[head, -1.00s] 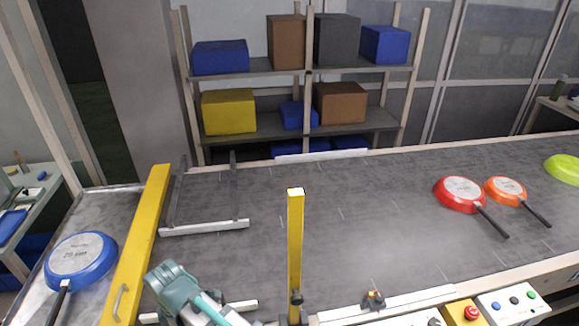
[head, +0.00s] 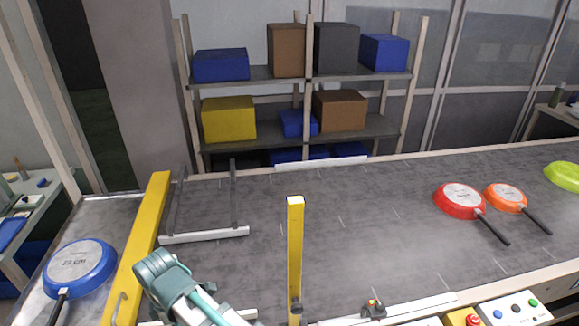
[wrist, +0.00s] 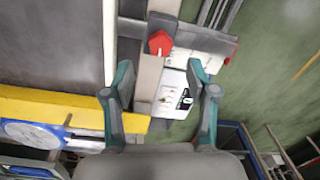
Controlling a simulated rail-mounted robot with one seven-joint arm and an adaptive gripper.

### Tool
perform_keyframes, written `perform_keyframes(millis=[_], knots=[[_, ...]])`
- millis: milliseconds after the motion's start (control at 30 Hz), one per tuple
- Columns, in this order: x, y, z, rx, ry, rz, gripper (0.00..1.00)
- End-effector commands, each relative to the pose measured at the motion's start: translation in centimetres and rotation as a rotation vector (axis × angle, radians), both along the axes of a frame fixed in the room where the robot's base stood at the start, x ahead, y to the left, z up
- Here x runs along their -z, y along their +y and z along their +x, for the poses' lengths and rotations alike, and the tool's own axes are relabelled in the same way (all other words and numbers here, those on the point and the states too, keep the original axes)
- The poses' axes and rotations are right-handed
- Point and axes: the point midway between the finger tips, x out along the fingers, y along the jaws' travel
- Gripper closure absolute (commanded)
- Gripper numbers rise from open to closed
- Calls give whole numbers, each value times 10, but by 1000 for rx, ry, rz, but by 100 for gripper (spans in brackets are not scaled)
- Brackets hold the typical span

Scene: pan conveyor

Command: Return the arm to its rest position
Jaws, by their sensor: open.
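My arm shows at the lower left of the head view, over the near edge of the conveyor, beside the yellow barrier (head: 141,250). My gripper (wrist: 160,82) shows in the wrist view with its two teal and grey fingers spread apart and nothing between them. Beyond the fingers are the conveyor's edge, a red knob (wrist: 160,43) and a white labelled panel (wrist: 173,95). In the head view the gripper's fingers cannot be made out.
A blue pan (head: 80,268) lies upside down left of the barrier. Red (head: 460,199), orange (head: 505,197) and green (head: 568,177) pans lie on the conveyor (head: 370,230) at right. A yellow post (head: 295,250) stands mid-belt. Shelves with boxes stand behind.

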Motion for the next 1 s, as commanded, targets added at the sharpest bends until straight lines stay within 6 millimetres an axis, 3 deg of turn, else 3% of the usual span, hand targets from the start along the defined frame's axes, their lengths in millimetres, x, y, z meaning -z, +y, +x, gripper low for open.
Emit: perform_keyframes(millis=[400,1000], knots=[[-60,2,3,0,-1,2,42],[32,-1,-2,0,1,-2,42]])
